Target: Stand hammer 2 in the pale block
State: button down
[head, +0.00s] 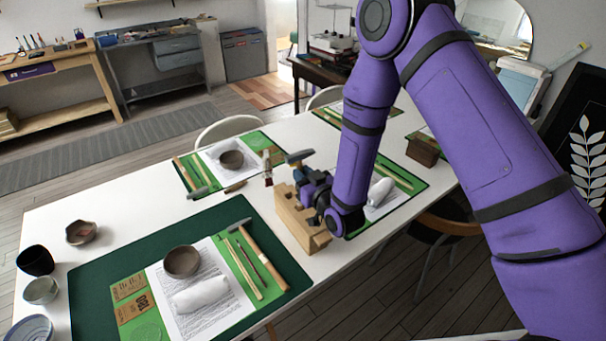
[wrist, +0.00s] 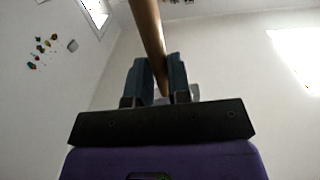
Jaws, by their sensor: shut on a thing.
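The pale block (head: 303,226) is a long wooden block on the white table, near its right edge. My gripper (head: 303,180) is over the block's far part, its dark blue fingers shut on a hammer. The hammer's dark head (head: 299,156) shows just above the fingers. In the wrist view its wooden handle (wrist: 148,30) runs between the two fingertips (wrist: 160,75). The hammer looks roughly upright; I cannot tell whether its lower end is in the block, as my gripper hides it. No label shows which hammer is number 2.
Another hammer (head: 268,256) lies on the near green mat (head: 100,270), beside a dark bowl (head: 183,262) and a white roll (head: 201,293). A further hammer (head: 198,191) lies on the far left mat. A small red and white upright item (head: 267,170) stands behind the block. Cups line the left edge.

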jog(key=c, duration=1)
grip_release()
jog(key=shift+s, duration=0.1)
jog(key=shift+v, duration=4.45)
jog(key=shift+d+r, duration=0.1)
notch_tip(320, 180, up, 6)
jog(key=shift+f, duration=0.1)
